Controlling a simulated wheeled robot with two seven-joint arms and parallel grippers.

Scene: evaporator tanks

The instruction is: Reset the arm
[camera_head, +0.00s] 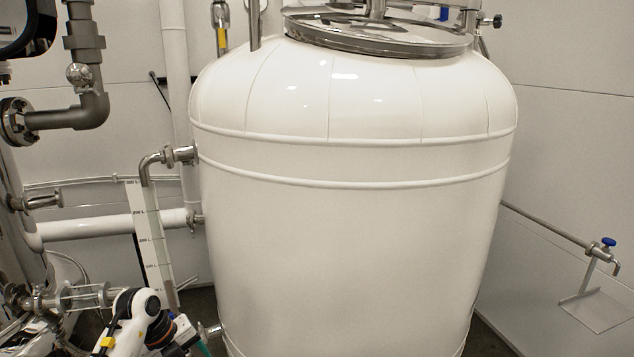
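A white, jointed arm part (130,323) with black and orange rings shows at the bottom left edge, and it looks like part of my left arm. No fingertips of my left gripper can be made out there. My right arm and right gripper are not in the picture. The large white tank (350,240) stands upright in the middle, to the right of the arm part. Its round metal lid (375,35) is at the top.
A grey pipe with a flange (65,120) runs along the left. A marked level gauge (150,235) stands left of the tank. Metal fittings (75,298) crowd the lower left. A blue-handled valve (607,243) sits at right above a small plate (598,311).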

